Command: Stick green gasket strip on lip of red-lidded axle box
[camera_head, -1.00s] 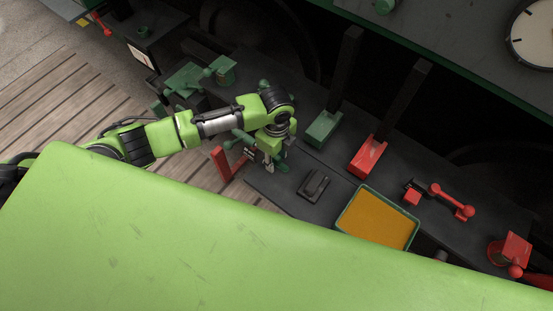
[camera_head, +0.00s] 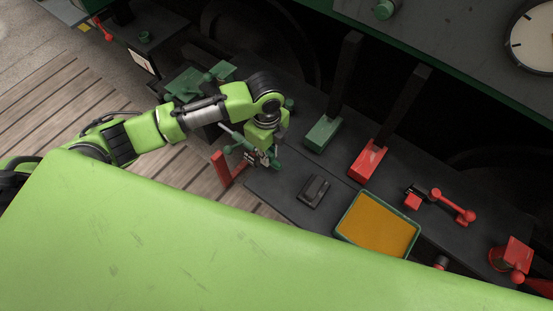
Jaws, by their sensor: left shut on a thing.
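My left gripper (camera_head: 262,157) points down near the left end of the dark bench. It is shut on a small dark green piece (camera_head: 276,162), mostly hidden by the fingers; I cannot tell whether this is the gasket strip. A red box-like part (camera_head: 366,163) with a black upright bar stands on the bench to the right, apart from the gripper. It may be the red-lidded axle box, but its lip is not clear. A similar green part (camera_head: 322,134) stands between it and the gripper. My right gripper is not in view.
A green-rimmed tray (camera_head: 341,227) with an orange inside lies at the bench's front edge. A black block (camera_head: 313,191) lies left of it. A red bracket (camera_head: 228,170) stands left of the gripper. Red-ended parts (camera_head: 453,203) lie at right. Bare bench (camera_head: 278,192) shows below the gripper.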

